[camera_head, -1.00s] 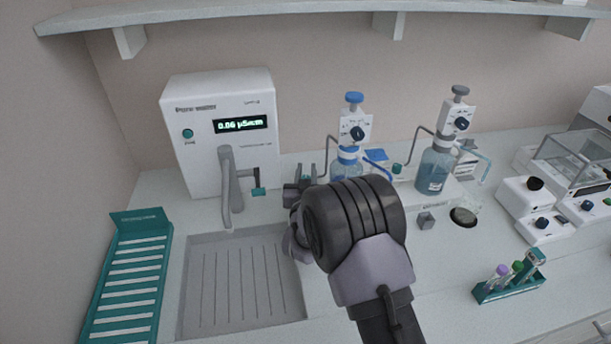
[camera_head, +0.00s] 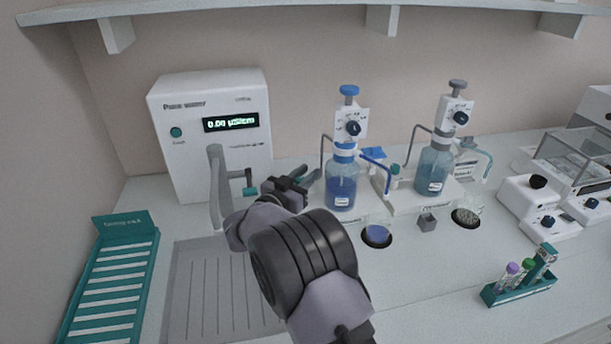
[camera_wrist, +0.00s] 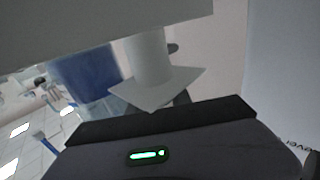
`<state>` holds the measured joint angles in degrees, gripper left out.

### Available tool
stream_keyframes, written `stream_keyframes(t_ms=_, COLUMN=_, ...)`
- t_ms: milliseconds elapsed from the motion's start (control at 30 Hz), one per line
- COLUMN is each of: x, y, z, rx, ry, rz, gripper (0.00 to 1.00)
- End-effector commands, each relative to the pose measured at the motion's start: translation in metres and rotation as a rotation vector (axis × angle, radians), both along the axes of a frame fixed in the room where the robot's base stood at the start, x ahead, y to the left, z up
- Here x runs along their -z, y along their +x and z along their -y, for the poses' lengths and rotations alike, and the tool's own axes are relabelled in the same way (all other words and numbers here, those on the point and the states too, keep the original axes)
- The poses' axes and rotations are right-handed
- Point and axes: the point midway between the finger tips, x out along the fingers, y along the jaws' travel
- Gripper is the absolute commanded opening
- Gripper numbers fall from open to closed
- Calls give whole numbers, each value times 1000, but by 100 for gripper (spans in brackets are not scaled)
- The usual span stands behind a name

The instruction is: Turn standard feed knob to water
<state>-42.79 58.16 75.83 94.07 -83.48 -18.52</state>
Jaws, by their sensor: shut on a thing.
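My gripper (camera_head: 297,180) is just left of the blue bottle (camera_head: 341,190) in the head view. Its dark fingers are shut on a small teal feed knob (camera_head: 312,176), mostly hidden by the fingers. The bottle has a blue-capped dispenser with a black dial (camera_head: 353,128). A similar teal knob (camera_head: 395,169) stands beside the second, grey-capped bottle (camera_head: 433,170). In the wrist view, a white post with a square plate (camera_wrist: 160,88) is close ahead and a blue shape (camera_wrist: 85,75) is behind it. The knob's markings cannot be read.
The pure water unit (camera_head: 210,145) with its spout stands at the back left, near my gripper. A grey drain tray (camera_head: 205,290) and a teal rack (camera_head: 115,290) are in front. A tube holder (camera_head: 520,290) is at the right. A shelf (camera_head: 300,15) overhangs.

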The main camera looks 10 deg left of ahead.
Motion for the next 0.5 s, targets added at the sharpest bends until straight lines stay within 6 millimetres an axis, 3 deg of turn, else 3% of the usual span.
stream_keyframes(t_ms=433, x=-1, y=0, z=0, rx=11, ry=0, rz=2, gripper=0)
stream_keyframes(t_ms=467, x=-1, y=0, z=0, rx=10, ry=0, rz=2, gripper=28)
stream_keyframes(t_ms=500, x=-1, y=0, z=0, rx=11, ry=0, rz=2, gripper=36)
